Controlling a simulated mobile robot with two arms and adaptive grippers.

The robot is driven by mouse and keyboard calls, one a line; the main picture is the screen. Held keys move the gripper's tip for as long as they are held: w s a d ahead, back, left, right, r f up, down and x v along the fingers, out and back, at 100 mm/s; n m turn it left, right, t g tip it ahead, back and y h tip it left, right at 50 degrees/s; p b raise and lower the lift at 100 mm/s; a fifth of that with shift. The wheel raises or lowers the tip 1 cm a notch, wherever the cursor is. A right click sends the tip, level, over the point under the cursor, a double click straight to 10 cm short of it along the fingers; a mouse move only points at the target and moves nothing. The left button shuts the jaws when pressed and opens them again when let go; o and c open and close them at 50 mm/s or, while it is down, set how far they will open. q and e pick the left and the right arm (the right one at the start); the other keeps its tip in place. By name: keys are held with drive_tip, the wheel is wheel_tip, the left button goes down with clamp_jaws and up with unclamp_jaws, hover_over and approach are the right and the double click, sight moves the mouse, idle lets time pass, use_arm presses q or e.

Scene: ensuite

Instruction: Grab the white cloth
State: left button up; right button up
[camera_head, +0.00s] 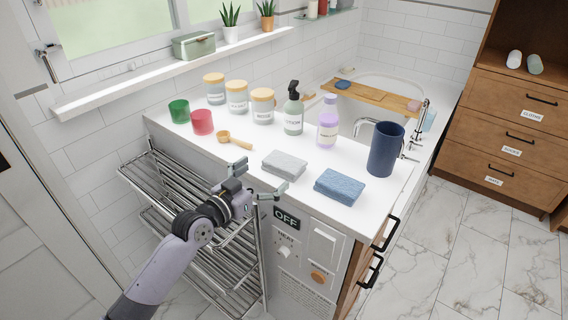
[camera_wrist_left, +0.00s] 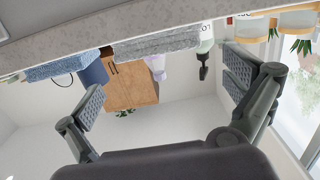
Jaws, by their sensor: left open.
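The white cloth (camera_head: 285,164), a folded light-grey-white pad, lies on the white counter near its front edge. It also shows in the left wrist view (camera_wrist_left: 158,43), at the top between the finger directions. My left gripper (camera_head: 260,180) is open and empty just in front of the counter's front edge, close to the cloth and apart from it. Its two fingers show spread wide in the left wrist view (camera_wrist_left: 165,85). A folded blue cloth (camera_head: 340,186) lies to the right of the white cloth. My right gripper is not in view.
On the counter (camera_head: 225,165) stand a dark blue cup (camera_head: 385,148), a purple bottle (camera_head: 327,124), a pump bottle (camera_head: 293,112), several jars, and red (camera_head: 202,122) and green cups. A wooden scoop (camera_head: 234,140) lies left of the cloth. A metal rack (camera_head: 165,180) stands below left.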

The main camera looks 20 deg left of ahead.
sight(284, 160)
use_arm(q)
drive_tip(key=x, duration=0.8)
drive_tip(key=shift+w+f, duration=0.25)
drive_tip(key=shift+f, duration=0.1)
drive_tip(key=shift+s, duration=0.1)
drive_tip(key=shift+c, duration=0.6)
drive_tip(key=c, duration=0.7)
drive_tip(key=shift+r, duration=0.15)
